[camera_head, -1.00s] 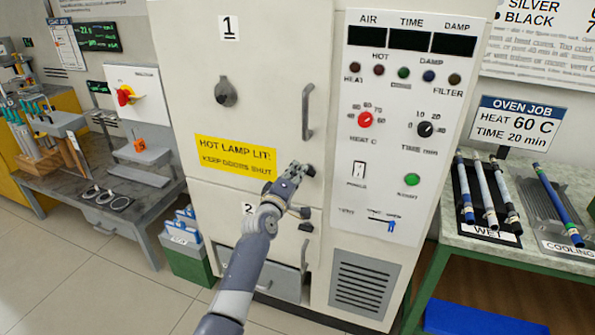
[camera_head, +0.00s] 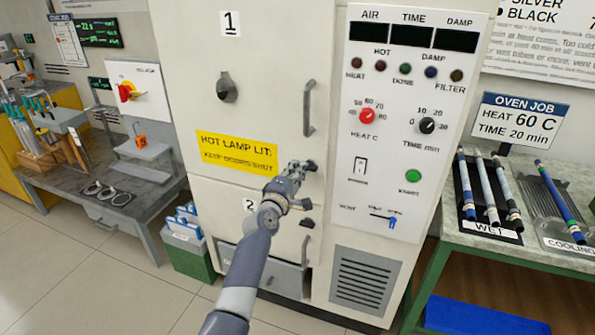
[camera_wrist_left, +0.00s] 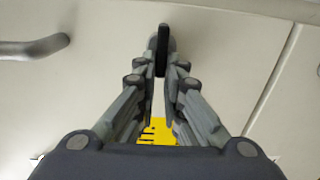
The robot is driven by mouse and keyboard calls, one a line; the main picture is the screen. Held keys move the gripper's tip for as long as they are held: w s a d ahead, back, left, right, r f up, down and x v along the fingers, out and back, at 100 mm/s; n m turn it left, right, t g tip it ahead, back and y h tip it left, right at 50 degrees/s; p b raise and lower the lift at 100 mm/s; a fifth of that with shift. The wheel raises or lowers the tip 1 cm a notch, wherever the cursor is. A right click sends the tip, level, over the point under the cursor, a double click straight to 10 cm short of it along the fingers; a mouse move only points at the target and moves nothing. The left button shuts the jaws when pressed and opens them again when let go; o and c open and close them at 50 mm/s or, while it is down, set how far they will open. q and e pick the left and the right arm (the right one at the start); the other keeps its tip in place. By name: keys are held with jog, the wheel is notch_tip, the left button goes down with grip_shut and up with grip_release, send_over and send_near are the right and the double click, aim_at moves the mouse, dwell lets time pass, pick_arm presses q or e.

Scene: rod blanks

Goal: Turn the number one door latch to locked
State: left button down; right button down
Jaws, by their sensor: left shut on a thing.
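The number one door latch is a small dark lever on the upper oven door's right side, below the door handle. In the head view my left gripper (camera_head: 301,172) covers most of it, and a dark end (camera_head: 312,166) shows past the fingers. In the left wrist view the latch (camera_wrist_left: 163,42) stands between the tips of my left gripper (camera_wrist_left: 160,88), which is shut on it. Its long axis runs in line with the fingers there, about level across the door. The label 1 (camera_head: 230,23) marks the upper door. My right gripper is not in view.
The upper door handle (camera_head: 309,108) is just above the gripper; it also shows in the left wrist view (camera_wrist_left: 35,47). A second dark latch (camera_head: 306,223) is below. A yellow sign (camera_head: 236,152) lies left, a control panel (camera_head: 396,120) right.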

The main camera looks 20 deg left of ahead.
pick_arm(q)
jog(key=c, duration=1.7)
grip_release()
jog(key=s, duration=1.2)
jog(key=shift+a, duration=0.25)
jog(key=shift+f, duration=0.1)
